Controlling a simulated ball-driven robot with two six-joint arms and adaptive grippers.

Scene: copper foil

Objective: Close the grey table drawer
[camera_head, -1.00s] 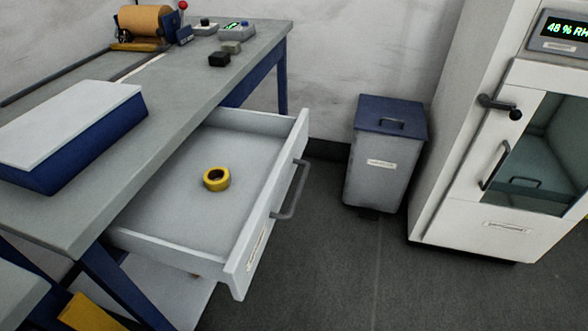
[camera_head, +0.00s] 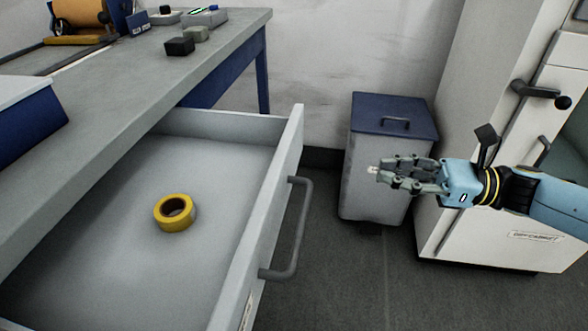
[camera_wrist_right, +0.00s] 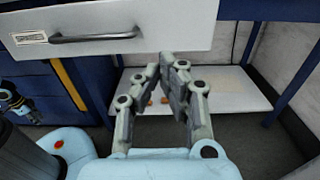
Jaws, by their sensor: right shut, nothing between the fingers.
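The grey table drawer (camera_head: 271,225) is pulled well out from under the table in the head view. Its grey bar handle (camera_head: 295,230) is on the front, facing right. A yellow tape roll (camera_head: 174,212) lies inside it. My right gripper (camera_head: 374,170) is shut and empty, to the right of the drawer front and apart from it. In the right wrist view the drawer front (camera_wrist_right: 180,22) and handle (camera_wrist_right: 95,36) are beyond the right gripper's fingertips (camera_wrist_right: 167,62). My left gripper is out of view in the head view.
The table (camera_head: 120,100) carries a blue box with a pale top (camera_head: 30,125) and small dark blocks (camera_head: 180,46). A grey bin with a blue lid (camera_head: 395,115) stands behind my right gripper. A white cabinet (camera_head: 470,120) is at the right.

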